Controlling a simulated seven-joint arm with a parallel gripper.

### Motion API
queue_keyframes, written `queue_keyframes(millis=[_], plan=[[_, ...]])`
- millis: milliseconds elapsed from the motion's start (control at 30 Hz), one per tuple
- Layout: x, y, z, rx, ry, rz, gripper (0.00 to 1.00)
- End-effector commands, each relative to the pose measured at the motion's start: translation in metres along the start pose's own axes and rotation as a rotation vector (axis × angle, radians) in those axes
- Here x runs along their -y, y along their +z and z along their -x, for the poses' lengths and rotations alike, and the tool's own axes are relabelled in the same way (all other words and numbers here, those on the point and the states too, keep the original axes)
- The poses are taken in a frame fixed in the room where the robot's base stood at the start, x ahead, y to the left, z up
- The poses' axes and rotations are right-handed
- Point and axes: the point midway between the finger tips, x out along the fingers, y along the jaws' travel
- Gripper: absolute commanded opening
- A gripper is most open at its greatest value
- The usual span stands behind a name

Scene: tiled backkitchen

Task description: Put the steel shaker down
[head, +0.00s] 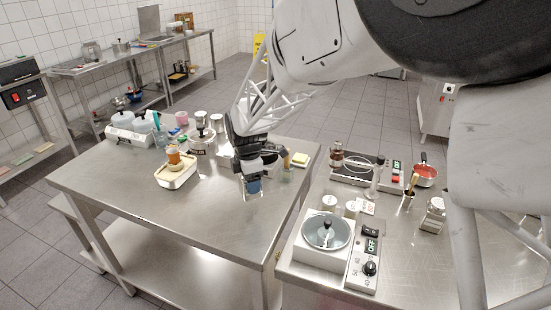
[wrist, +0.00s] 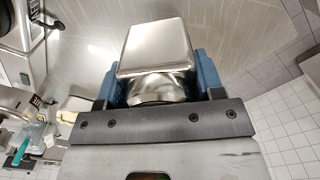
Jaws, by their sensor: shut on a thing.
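The steel shaker (wrist: 157,45) is a shiny metal body in the wrist view. It sits between the two blue fingers of my gripper (wrist: 158,78), which is shut on it. In the head view my gripper (head: 252,186) points down over the right part of the left steel table (head: 135,205). The shaker is mostly hidden by the gripper there, and I cannot tell whether its base touches the tabletop.
A cream tray (head: 175,181) with jars stands left of my gripper. Pots and small containers line the table's back, and a yellow block (head: 299,159) lies behind right. The front of the table is clear. A lidded cooker (head: 319,254) stands on the right table.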

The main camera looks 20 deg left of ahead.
Motion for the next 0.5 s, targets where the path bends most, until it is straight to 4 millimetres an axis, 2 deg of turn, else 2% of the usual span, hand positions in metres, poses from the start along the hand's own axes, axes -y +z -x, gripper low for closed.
queue_keyframes(millis=[300, 500], plan=[[-0.044, 0.002, -0.004, 0.000, 0.002, 0.000, 0.34], [-0.059, 0.003, -0.005, 0.000, 0.001, 0.000, 0.34]])
